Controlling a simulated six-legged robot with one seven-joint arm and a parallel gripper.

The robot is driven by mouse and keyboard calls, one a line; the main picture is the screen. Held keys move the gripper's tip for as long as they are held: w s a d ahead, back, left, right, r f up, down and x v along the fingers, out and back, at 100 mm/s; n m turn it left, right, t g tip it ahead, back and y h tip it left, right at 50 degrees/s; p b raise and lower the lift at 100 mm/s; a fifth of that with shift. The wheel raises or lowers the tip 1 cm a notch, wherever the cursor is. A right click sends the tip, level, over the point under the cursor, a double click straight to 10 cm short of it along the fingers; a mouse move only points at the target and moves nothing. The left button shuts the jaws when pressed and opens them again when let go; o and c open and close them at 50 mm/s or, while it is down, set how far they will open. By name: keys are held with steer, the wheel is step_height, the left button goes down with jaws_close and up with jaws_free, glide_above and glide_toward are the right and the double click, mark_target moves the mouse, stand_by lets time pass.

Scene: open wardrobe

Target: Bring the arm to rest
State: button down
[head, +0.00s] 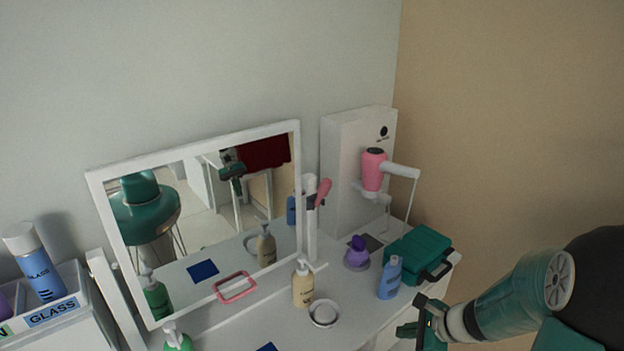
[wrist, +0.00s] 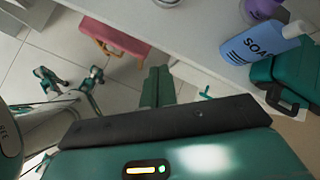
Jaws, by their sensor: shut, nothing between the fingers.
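My arm (head: 515,297) enters the head view at the lower right, a teal link with a grey round joint. My gripper (head: 407,329) is at its far end, low and beside the front right edge of the white table (head: 375,322). In the wrist view my gripper (wrist: 156,87) shows as two teal fingers side by side, shut with nothing between them. It is over the floor, apart from the table and the things on it. The dark wrist edge hides the base of the fingers.
On the table near my arm are a green case (head: 417,252), a blue soap bottle (head: 390,277) and a purple bottle (head: 356,253). A hair dryer (head: 374,168) hangs behind. A pink stool (wrist: 115,37) stands on the floor. The tan wall side (head: 520,130) is bare.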

steer(key=s+a+r+n+g+h, duration=0.2)
steer(key=s+a+r+n, duration=0.5)
steer(key=r+n, duration=0.4)
steer(key=s+r+n+t+h, duration=0.2)
steer(key=s+r+n+h, duration=0.2)
steer(key=s+r+n, duration=0.5)
steer(key=shift+s+d+r, duration=0.2)
steer(key=shift+s+r, duration=0.4)
steer(key=shift+s, duration=0.5)
